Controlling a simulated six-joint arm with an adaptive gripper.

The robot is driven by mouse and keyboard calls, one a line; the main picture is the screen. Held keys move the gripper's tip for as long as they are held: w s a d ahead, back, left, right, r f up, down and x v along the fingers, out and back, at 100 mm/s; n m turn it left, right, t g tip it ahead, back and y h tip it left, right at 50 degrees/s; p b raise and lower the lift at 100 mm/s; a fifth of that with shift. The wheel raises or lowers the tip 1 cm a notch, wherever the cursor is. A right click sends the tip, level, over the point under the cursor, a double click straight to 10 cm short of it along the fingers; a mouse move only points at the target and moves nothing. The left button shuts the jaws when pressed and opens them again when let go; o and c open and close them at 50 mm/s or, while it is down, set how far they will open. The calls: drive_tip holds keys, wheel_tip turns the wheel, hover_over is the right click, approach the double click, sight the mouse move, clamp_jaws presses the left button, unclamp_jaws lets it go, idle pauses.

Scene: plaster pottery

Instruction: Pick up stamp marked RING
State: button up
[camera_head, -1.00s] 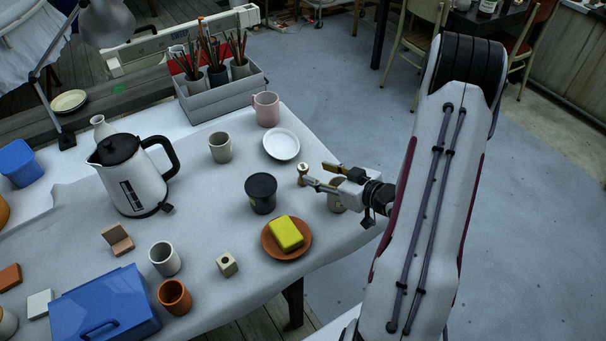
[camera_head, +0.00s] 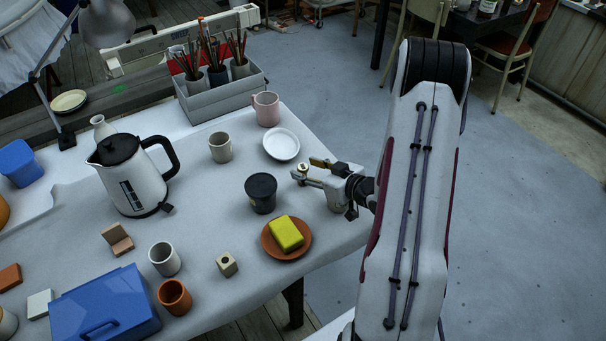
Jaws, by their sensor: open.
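A small pale stamp-like piece (camera_head: 303,168) with a brassy, dark-centred top stands on the table, right of the black-lidded jar. Its marking is too small to read, so I cannot tell whether it says RING. My gripper (camera_head: 305,169) comes in from the right, low over the table, with its two fingers apart. The fingertips lie around or just beside the piece; I cannot tell if they touch it. The lower part of the piece is partly hidden by the near finger.
A yellow sponge (camera_head: 286,233) lies on a terracotta saucer (camera_head: 302,254) in front. A white dish (camera_head: 281,144) lies behind. A kettle (camera_head: 133,180) is farther left.

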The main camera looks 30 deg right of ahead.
idle(0.4)
drive_tip(key=c, duration=1)
drive_tip(key=shift+r, duration=0.15)
drive_tip(key=shift+r, duration=4.85)
